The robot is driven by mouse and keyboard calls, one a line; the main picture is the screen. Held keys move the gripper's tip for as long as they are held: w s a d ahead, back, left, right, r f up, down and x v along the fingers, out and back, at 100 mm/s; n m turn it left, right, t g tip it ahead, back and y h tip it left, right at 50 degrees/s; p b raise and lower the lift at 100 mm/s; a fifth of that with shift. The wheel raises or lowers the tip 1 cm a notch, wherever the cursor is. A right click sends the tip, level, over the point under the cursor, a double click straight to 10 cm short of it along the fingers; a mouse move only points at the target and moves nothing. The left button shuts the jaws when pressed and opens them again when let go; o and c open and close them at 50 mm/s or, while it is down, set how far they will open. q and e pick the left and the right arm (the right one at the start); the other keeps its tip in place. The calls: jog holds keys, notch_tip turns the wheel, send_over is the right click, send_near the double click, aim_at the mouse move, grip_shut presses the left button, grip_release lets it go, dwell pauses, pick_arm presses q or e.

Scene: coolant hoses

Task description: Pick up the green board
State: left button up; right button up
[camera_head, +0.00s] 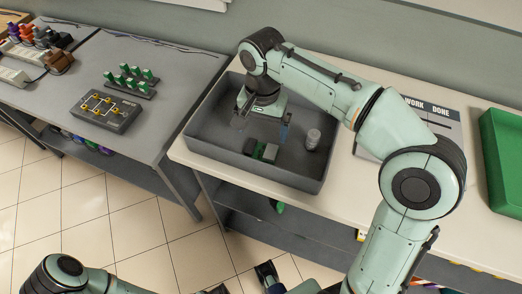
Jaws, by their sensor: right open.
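A small green board (270,152) lies in the grey tray (255,172) on the white table, beside a dark grey block; its outline is too small to make out fully. My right gripper (262,126) is over the tray, pointing down with its fingers apart and empty. It is above and just behind the green board, with a visible gap. Part of my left gripper (268,276) shows at the bottom edge, low in front of the table; most of it is cut off, so its opening is unclear.
A grey cylinder (313,139) stands in the tray, right of the board. A "WORK DONE" sheet (440,114) and a green tray (508,160) are to the right. The grey table at left holds a dark box (105,110), a rack of green pieces (131,80) and power strips.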

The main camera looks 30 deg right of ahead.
aim_at(262, 150)
jog(key=shift+s+a+f+b, duration=0.15)
jog(key=shift+f+b, duration=0.2)
jog(key=shift+f, duration=1.15)
jog(key=shift+s+a+f+b, duration=0.15)
jog(key=shift+f+b, duration=0.2)
jog(key=shift+f, duration=1.1)
jog(key=shift+d, duration=0.1)
jog(key=c, duration=0.9)
jog(key=shift+o, duration=0.2)
jog(key=shift+r, duration=0.1)
